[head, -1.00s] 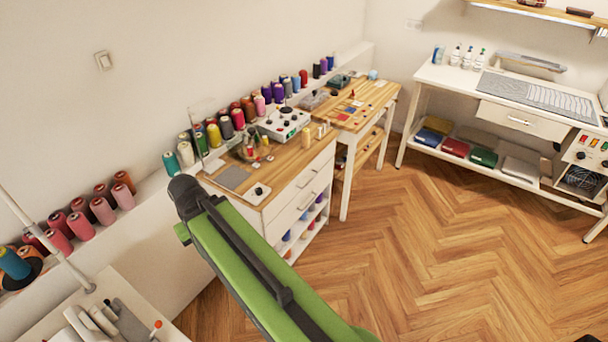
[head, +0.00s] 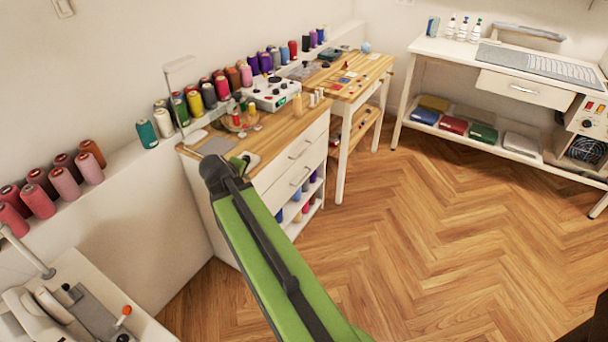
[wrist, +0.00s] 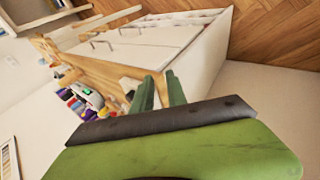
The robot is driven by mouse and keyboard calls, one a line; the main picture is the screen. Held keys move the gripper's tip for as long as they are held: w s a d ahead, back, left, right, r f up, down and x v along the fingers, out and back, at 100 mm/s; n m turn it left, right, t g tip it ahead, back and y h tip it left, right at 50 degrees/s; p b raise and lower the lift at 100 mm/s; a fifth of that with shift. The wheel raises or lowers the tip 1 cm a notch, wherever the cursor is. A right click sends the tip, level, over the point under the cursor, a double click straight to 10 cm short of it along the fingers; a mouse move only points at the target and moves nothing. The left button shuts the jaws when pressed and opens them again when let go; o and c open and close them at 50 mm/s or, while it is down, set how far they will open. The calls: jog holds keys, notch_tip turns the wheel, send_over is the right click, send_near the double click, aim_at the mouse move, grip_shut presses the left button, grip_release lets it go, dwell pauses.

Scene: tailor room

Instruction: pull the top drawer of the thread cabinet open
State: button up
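The thread cabinet (head: 222,225) is white with a wooden top and stands left of centre in the head view. Its top drawer (head: 286,160) looks shut and has a bar handle (head: 301,149). A second drawer (head: 283,187) below also looks shut. The wrist view shows the drawer fronts tilted, with the top drawer's handle (wrist: 101,45) beyond my fingers. My gripper (wrist: 160,84) has its two green fingers apart with nothing between them. It is clear of the handle. In the head view my arm hides the cabinet's lower front and most of my gripper.
Thread cones (head: 208,95) line the wall ledge behind the cabinet. A wooden-topped table (head: 362,80) stands just beyond it. A white sewing machine (head: 45,315) is at the lower left. A white bench (head: 450,50) is at the back right. The wooden floor between is clear.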

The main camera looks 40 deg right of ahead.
jog(key=d+f+n+t+h+b, duration=0.1)
jog(key=d+f+n+h+b, duration=0.1)
jog(key=d+f+b, duration=0.3)
jog(key=d+f+n+t+h+b, duration=0.1)
jog(key=d+f+b, duration=0.15)
jog(key=d, duration=0.35)
jog(key=n+t+h+b, duration=0.25)
jog(key=n+b, duration=0.35)
jog(key=b, duration=0.5)
send_near(302, 153)
jog(key=shift+h, duration=0.45)
jog(key=b+x, duration=0.1)
jog(key=x, duration=0.2)
jog(key=b+x, duration=0.1)
jog(key=x, duration=0.3)
jog(key=b+x, duration=0.1)
jog(key=x, duration=0.3)
jog(key=shift+w+d+f+b, duration=0.1)
jog(key=shift+w+f+b, duration=0.1)
jog(key=shift+f+b, duration=0.15)
grip_shut()
